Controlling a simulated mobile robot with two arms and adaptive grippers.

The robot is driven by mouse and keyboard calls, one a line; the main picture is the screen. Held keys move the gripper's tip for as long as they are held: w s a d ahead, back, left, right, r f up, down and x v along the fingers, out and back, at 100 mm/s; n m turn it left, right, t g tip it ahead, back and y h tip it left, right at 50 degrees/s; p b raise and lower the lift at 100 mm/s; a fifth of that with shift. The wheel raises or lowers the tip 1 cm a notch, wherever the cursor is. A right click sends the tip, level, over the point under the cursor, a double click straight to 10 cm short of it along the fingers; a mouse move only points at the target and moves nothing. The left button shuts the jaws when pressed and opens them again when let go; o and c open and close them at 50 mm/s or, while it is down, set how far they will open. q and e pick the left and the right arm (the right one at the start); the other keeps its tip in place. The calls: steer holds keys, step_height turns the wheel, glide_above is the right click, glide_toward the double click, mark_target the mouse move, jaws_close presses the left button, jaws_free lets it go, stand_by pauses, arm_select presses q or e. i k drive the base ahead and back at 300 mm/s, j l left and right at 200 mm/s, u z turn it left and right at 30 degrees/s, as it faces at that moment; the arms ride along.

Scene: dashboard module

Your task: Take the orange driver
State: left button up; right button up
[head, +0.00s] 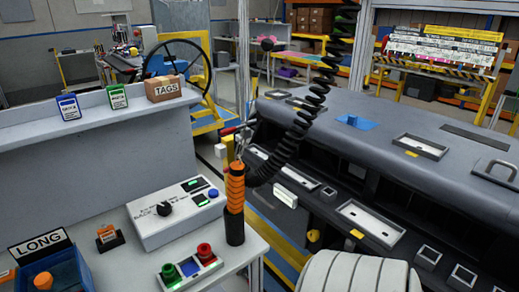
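The orange driver (236,188) stands upright at the right edge of the pale worktable, with an orange ribbed grip. Its lower end is in or on a black cylindrical piece (235,228); whether that is a holder or part of the driver I cannot tell. A metal fitting (239,145) sits at its top. A black coiled cord (302,118) curves up from beside the driver to the top of the picture. Nothing visible grips the driver. Neither my left nor my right gripper shows in the head view.
A white control box (165,222) and a coloured button panel (187,270) are left of the driver. A blue bin (55,276) is at lower left. The large grey dashboard (390,150) fills the right. A white ribbed shape (357,275) is at bottom right.

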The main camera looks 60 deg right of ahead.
mark_target(236, 188)
steer(key=z, duration=1.75)
steer(key=i+j+u, duration=0.1)
steer(key=j+u, duration=0.2)
